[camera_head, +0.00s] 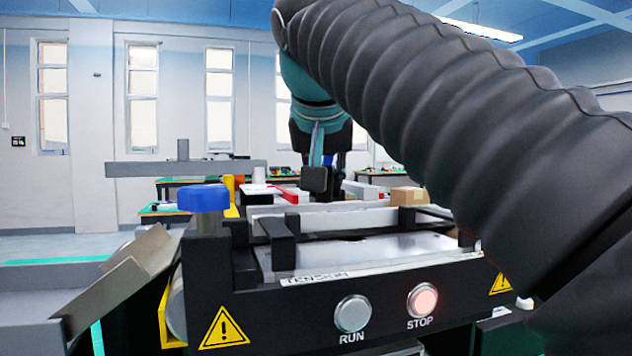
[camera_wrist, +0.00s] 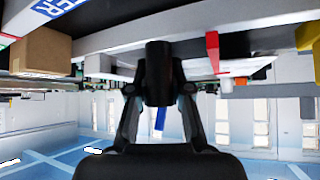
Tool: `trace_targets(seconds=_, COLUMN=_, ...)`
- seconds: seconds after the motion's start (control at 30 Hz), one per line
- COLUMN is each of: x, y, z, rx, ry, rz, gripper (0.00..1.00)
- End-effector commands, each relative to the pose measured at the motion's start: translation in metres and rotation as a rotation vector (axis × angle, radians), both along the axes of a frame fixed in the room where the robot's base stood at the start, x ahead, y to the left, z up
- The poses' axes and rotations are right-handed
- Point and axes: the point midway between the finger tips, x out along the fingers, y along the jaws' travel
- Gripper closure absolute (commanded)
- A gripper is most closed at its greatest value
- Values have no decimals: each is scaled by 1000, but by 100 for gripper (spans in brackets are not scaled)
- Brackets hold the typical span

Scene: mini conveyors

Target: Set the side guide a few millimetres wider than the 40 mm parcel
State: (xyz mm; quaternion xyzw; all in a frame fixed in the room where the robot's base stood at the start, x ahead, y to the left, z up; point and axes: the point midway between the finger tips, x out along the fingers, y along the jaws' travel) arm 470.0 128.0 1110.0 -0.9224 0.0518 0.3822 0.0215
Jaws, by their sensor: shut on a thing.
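My gripper (camera_wrist: 158,88) is shut on a black knob (camera_wrist: 157,62), with one finger on each side of it in the wrist view. In the head view, my gripper (camera_head: 324,160) reaches down behind the near conveyor, with a dark block (camera_head: 314,179) at its tip. A long grey rail (camera_head: 335,218), which looks like the side guide, runs across the conveyor. The brown parcel (camera_head: 408,196) sits at the right beyond the rail; it also shows in the wrist view (camera_wrist: 40,58). I cannot tell the gap between guide and parcel.
A red pointer-like part (camera_wrist: 212,52) is beside the knob. The conveyor front has a lit STOP button (camera_head: 422,300) and a RUN button (camera_head: 352,313). A blue knob (camera_head: 203,198) stands at the left corner. A grey horizontal bar (camera_head: 185,168) stands behind it.

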Motion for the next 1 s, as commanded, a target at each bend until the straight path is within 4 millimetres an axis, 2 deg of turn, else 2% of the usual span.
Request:
trace_targets(seconds=0.1, x=-7, y=-2, z=0, rx=1, ry=0, rz=-1, gripper=100)
trace_targets(seconds=0.37, x=-6, y=-2, z=0, rx=1, ry=0, rz=-1, gripper=100)
trace_targets(seconds=0.4, x=-6, y=-2, z=0, rx=1, ry=0, rz=-1, gripper=76)
trace_targets(seconds=0.47, x=-6, y=-2, z=0, rx=1, ry=0, rz=-1, gripper=61)
trace_targets(seconds=0.5, x=-6, y=-2, z=0, rx=1, ry=0, rz=-1, gripper=57)
trace_targets(seconds=0.83, x=-8, y=-2, z=2, rx=1, ry=-1, rz=-1, gripper=57)
trace_targets(seconds=1.0, x=-20, y=1, z=15, rx=1, ry=-3, rz=3, gripper=57)
